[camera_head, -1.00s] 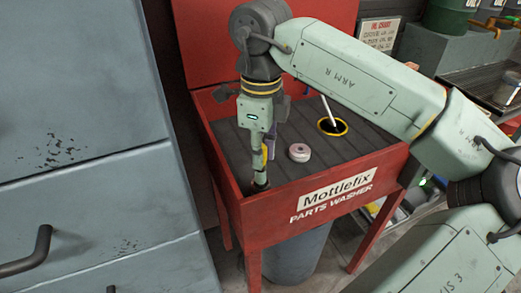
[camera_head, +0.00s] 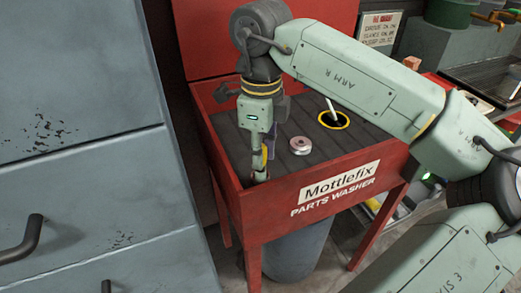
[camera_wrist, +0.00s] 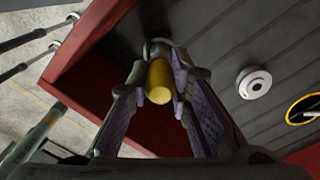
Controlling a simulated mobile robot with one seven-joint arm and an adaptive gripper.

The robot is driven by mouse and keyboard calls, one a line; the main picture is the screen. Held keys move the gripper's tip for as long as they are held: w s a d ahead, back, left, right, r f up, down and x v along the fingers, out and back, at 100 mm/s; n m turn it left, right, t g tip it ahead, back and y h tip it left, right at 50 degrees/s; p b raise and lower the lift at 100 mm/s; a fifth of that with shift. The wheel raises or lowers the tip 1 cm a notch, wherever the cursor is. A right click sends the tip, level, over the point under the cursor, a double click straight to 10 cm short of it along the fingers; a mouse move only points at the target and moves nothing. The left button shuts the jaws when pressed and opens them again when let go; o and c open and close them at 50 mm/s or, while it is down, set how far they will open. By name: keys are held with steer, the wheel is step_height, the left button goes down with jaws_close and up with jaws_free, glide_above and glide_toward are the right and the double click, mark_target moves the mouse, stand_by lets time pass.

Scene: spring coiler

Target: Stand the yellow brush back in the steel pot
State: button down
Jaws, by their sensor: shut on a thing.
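The yellow brush (camera_wrist: 160,82) is between the finger pads of my gripper (camera_wrist: 168,92) in the wrist view, its round yellow end facing the camera. The gripper is shut on it. In the head view, my gripper (camera_head: 262,168) points down at the front left corner of the red parts washer (camera_head: 330,192), inside its rim. Only a sliver of yellow shows between the fingers there. The brush's far end is hidden. A small grey form shows behind the brush in the wrist view; I cannot tell whether it is the steel pot or part of my fingers.
A pale round part (camera_head: 301,146) lies on the washer's dark ribbed top, right of my gripper. Beyond it is a yellow-ringed hole (camera_head: 333,120) with a white rod standing in it. The washer's red rim is close to my gripper. A grey cabinet (camera_head: 85,150) stands at left.

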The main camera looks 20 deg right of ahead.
steer(key=shift+f+b, duration=0.9)
steer(key=shift+f, duration=0.2)
steer(key=c, duration=1.4)
jaws_free()
step_height(320, 180, up, 12)
steer(key=shift+r, duration=0.1)
